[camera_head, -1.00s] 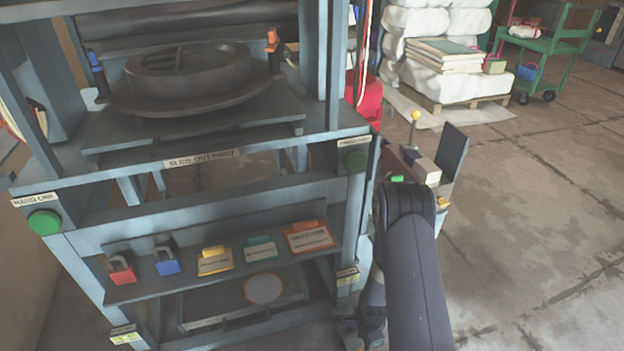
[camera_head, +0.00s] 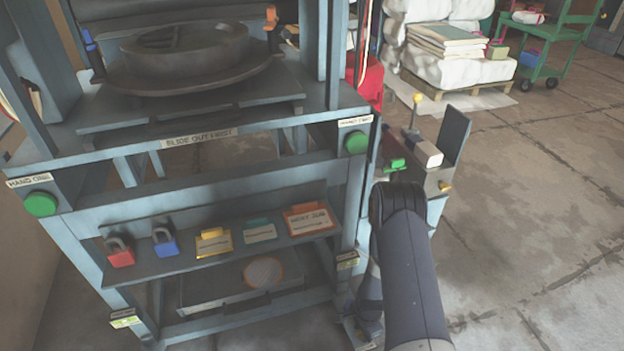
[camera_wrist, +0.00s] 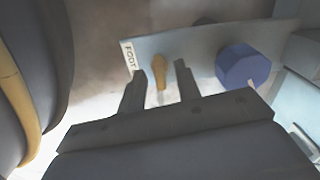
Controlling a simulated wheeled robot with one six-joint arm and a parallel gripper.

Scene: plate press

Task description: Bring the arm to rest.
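My gripper (camera_wrist: 159,84) shows in the wrist view with its two dark fingers apart and nothing between them that it grips. A yellow peg or knob (camera_wrist: 159,70) appears between the fingertips, on a pale panel (camera_wrist: 205,45) with a FOOT label; I cannot tell how far it is beyond them. A blue faceted knob (camera_wrist: 240,66) is on the same panel, to the right of the fingers. In the head view my dark arm reaches down at the right side of the press frame (camera_head: 345,200), and the gripper is not clearly visible there.
The press shelf holds a red padlock (camera_head: 120,254), a blue padlock (camera_head: 166,244) and several tags. A side stand with a yellow-tipped lever (camera_head: 417,98) is just beyond my arm. Open floor (camera_head: 530,230) lies to the right.

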